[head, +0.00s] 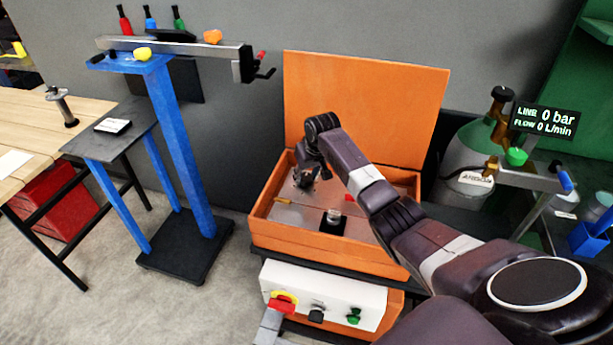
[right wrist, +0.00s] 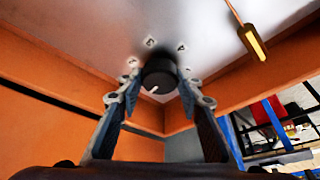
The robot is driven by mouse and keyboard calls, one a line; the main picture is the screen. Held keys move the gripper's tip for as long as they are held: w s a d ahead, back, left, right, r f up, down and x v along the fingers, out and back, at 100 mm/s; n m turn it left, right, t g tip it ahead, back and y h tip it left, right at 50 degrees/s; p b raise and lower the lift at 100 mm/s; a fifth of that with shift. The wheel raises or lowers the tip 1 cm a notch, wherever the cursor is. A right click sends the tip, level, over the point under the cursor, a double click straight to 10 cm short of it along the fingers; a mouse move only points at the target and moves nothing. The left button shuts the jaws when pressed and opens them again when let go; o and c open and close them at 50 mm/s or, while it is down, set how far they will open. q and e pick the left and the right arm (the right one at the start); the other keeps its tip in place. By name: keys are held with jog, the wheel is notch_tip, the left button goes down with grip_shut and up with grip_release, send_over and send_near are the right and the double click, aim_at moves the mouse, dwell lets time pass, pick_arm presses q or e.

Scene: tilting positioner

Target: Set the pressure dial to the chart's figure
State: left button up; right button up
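A black round dial (right wrist: 160,78) with a white pointer mark is on a grey metal panel in the right wrist view. Its mark points to the lower left of that picture. Small marks, too small to read, lie around it. My right gripper (right wrist: 159,88) has one finger on each side of the dial, with a slim gap visible at the sides. In the head view my right gripper (head: 306,178) is down inside the open orange box (head: 270,238) and hides the dial. A display (head: 545,121) reads LINE 0 bar, FLOW 0 L/min. I cannot make out a chart.
The orange lid (head: 370,100) stands up behind the box. A yellow-handled tool (right wrist: 252,42) is near the dial. A white control box (head: 330,295) with knobs is in front. A gas cylinder (head: 475,145) stands right, a blue stand (head: 180,150) left.

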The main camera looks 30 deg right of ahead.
jog(key=c, duration=0.3)
jog(key=shift+a+r+m+h+p, duration=0.15)
jog(key=shift+m+h+p, duration=0.25)
jog(key=shift+m+p, duration=0.65)
jog(key=shift+m+g+h+p, duration=0.3)
jog(key=shift+m+g+p, duration=0.15)
jog(key=shift+m, duration=0.4)
jog(key=shift+w+a+m+h, duration=0.15)
jog(key=shift+m+h, duration=0.15)
jog(key=shift+m, duration=0.6)
jog(key=m, duration=0.1)
jog(key=m+g+b, duration=0.1)
jog(key=shift+f+m+h, duration=0.3)
jog(key=shift+h, duration=0.1)
jog(key=m+b, duration=0.2)
jog(key=shift+w+m+g+h+b, duration=0.1)
jog(key=shift+m+g+h+b, duration=0.2)
jog(key=shift+g+b, duration=0.1)
pick_arm(q)
jog(key=shift+w+f+b, duration=0.2)
jog(key=shift+f+b, duration=0.1)
jog(key=shift+f, duration=0.2)
jog(key=shift+w+f+b, duration=0.2)
jog(key=shift+f+b, duration=0.05)
jog(key=shift+f, duration=0.2)
pick_arm(e)
jog(key=shift+r+m, duration=0.1)
jog(key=shift+m, duration=0.4)
jog(key=shift+g, duration=0.25)
